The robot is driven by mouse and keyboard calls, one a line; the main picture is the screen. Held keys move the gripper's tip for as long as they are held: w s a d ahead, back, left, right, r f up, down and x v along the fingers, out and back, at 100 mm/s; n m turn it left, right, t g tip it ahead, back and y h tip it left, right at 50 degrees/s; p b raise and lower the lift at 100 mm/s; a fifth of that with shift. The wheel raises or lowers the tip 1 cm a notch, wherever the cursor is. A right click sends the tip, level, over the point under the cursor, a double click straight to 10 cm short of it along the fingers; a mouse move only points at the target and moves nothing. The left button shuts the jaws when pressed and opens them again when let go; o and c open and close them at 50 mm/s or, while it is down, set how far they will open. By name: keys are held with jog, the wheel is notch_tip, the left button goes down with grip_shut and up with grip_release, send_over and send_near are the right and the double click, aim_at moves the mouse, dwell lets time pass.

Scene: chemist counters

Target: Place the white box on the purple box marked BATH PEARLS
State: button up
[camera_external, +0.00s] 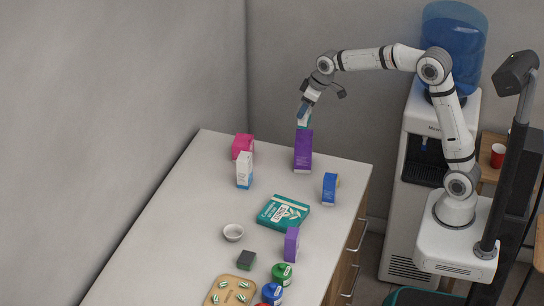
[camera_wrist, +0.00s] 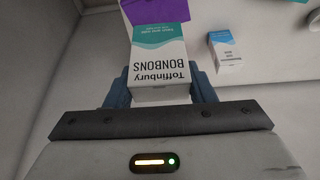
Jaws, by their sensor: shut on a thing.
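My gripper (camera_external: 305,111) is shut on a white box with a teal band, which reads "Toffinbury BONBONS" in the wrist view (camera_wrist: 160,62). In the external view the white box (camera_external: 303,121) is mostly hidden by my fingers. It is directly over the top of a tall purple box (camera_external: 303,152) standing upright near the counter's far end. The purple box also shows past the white box in the wrist view (camera_wrist: 155,12). Its lettering is too small to read. I cannot tell if the two boxes touch or a small gap is between them.
A pink box (camera_external: 242,146) and a white-and-blue carton (camera_external: 244,170) stand to the left. The counter's left side is clear.

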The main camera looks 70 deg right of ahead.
aim_at(304, 119)
jog(key=shift+f, duration=2.4)
jog(key=shift+f, duration=0.2)
jog(key=o, duration=1)
jog(key=shift+c, duration=0.2)
jog(key=shift+r, duration=0.1)
